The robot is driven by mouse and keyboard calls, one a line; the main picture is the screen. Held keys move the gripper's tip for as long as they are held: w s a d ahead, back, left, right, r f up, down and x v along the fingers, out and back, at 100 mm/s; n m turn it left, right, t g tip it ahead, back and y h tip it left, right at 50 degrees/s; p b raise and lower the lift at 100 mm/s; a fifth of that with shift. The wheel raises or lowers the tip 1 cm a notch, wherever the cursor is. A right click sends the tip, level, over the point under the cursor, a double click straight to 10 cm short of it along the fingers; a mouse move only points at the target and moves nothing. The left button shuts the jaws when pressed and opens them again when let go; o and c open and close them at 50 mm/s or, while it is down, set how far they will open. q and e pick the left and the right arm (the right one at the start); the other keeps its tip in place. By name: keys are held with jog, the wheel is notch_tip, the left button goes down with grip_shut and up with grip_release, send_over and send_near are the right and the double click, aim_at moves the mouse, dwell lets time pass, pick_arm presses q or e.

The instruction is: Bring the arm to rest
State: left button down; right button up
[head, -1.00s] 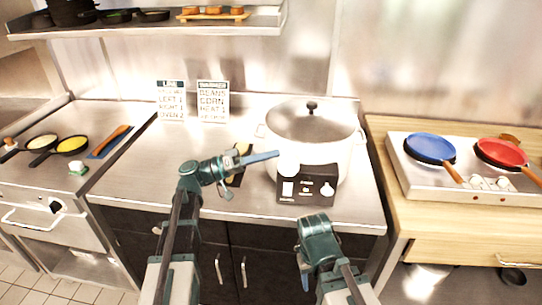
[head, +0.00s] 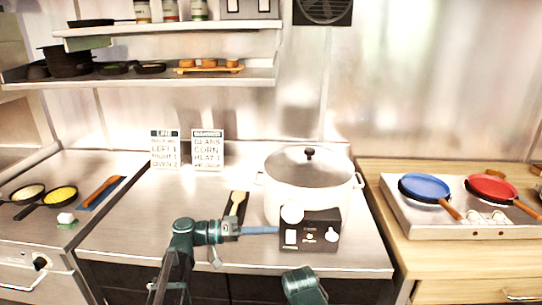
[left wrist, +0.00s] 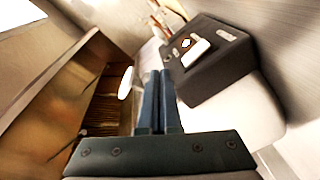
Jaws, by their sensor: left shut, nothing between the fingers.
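My left gripper (head: 260,230) is shut and empty. Its blue fingers point right, close in front of the black control box of the large white pot cooker (head: 310,185). In the left wrist view the two blue fingers (left wrist: 158,100) lie together with the black control box (left wrist: 212,60) just to their right. I cannot tell whether they touch it. Part of my right arm shows at the bottom of the head view, but its gripper does not show.
A spoon on a dark rest (head: 237,204) lies left of the cooker. Two signs (head: 208,149) stand at the back. A blue pan (head: 425,187) and a red pan (head: 491,188) sit on a burner plate at right. Pans stand at left. Open steel counter (head: 140,215) lies left of my gripper.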

pick_arm(q)
jog(key=s+d+f+g+y+p, duration=0.35)
jog(key=s+d+f+y, duration=0.25)
jog(key=s+f+y, duration=0.4)
jog(key=s+a+f+n+y+p, duration=0.1)
jog(key=s+a+f+y+p, duration=0.1)
jog(key=s+a+f+y, duration=0.2)
jog(key=s+a+y, duration=0.3)
jog(key=s+y, duration=0.1)
jog(key=shift+a+f+y+p, duration=0.2)
jog(key=shift+a+y+p, duration=0.1)
jog(key=shift+y, duration=0.1)
